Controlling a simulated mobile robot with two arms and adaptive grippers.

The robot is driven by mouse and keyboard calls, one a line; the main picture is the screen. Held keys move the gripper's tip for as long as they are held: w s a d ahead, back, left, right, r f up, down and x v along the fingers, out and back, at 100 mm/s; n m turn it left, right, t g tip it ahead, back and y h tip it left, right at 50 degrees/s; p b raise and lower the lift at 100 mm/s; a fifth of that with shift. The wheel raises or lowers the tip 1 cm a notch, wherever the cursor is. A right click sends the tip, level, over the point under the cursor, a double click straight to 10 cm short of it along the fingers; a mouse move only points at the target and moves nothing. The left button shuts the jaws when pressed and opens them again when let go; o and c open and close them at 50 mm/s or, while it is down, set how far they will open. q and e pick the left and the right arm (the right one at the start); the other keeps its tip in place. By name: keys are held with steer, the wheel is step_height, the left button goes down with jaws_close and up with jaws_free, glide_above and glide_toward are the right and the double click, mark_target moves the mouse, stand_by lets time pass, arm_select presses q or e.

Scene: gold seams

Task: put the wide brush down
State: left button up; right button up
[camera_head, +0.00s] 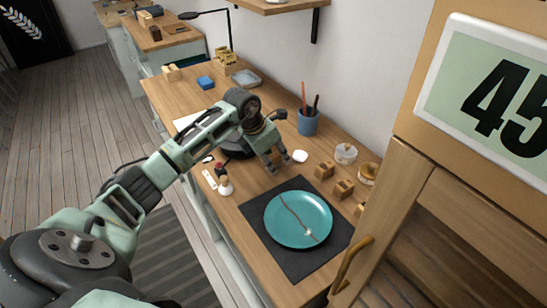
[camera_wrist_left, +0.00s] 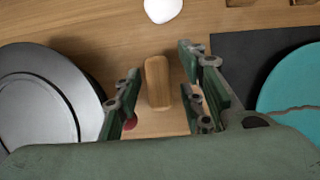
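My left gripper (camera_head: 276,164) is low over the workbench, just beyond the dark mat. In the left wrist view its two fingers are spread. A light wooden piece with rounded ends (camera_wrist_left: 158,83), perhaps the wide brush's handle, lies between them, with gaps visible on both sides. It appears to be on or close to the bench top; its lower end and any bristles are not clear. In the head view the gripper hides it. My right gripper is in neither view.
A teal plate with a seam (camera_head: 298,219) lies on the dark mat (camera_head: 294,267). Small wooden blocks (camera_head: 343,189), a white lump (camera_head: 300,156) and a blue cup of tools (camera_head: 308,122) stand nearby. A dark round disc (camera_wrist_left: 45,95) lies left of the gripper.

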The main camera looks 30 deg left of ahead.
arm_select(q)
steer(key=b+v, duration=0.1)
steer(key=v, duration=1.1)
steer(key=shift+b, duration=0.4)
steer(key=shift+w, duration=0.1)
